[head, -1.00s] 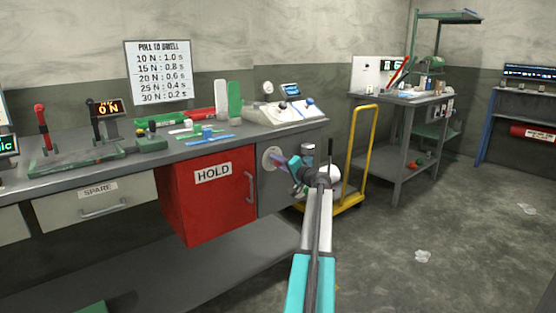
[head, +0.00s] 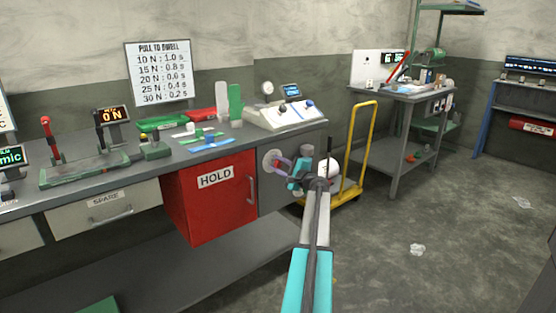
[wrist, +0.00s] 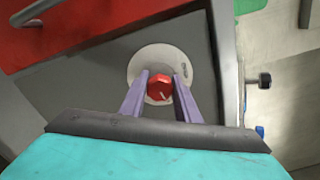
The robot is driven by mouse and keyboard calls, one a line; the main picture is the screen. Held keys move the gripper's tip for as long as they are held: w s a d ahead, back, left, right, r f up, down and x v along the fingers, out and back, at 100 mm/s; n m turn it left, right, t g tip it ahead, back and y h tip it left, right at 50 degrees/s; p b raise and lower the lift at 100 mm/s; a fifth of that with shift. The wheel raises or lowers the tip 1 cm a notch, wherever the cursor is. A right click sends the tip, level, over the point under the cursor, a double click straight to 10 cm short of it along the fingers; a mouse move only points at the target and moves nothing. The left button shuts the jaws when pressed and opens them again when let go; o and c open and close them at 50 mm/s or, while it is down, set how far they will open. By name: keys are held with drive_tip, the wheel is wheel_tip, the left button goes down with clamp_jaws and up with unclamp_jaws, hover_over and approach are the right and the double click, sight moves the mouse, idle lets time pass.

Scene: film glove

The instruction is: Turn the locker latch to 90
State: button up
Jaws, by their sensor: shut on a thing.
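The latch is a red faceted knob (wrist: 158,88) with a small pale mark on its near face. It sits on a pale round plate (wrist: 150,60), which also shows in the head view (head: 268,155) on the grey locker front (head: 290,195). My gripper (wrist: 160,88) has its two purple fingers on either side of the knob and is shut on it. In the head view my gripper (head: 279,163) reaches the plate from the right, and the knob is mostly hidden by the fingers. Lettering on the plate is too small to read.
A red HOLD cabinet (head: 212,195) with a handle stands left of the latch. A console (head: 286,113) sits on the bench above. A yellow trolley (head: 357,160) stands close to the right of my arm. The floor further right is mostly clear.

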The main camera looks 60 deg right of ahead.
drive_tip(key=shift+m+p, duration=0.9)
drive_tip(key=shift+m, duration=0.3)
drive_tip(key=o, duration=1)
drive_tip(key=shift+o, duration=0.2)
drive_tip(key=shift+s, duration=0.15)
drive_tip(key=v, duration=1.3)
drive_tip(key=shift+s+a+p, duration=0.2)
drive_tip(key=shift+s+p, duration=0.05)
drive_tip(key=shift+p, duration=0.1)
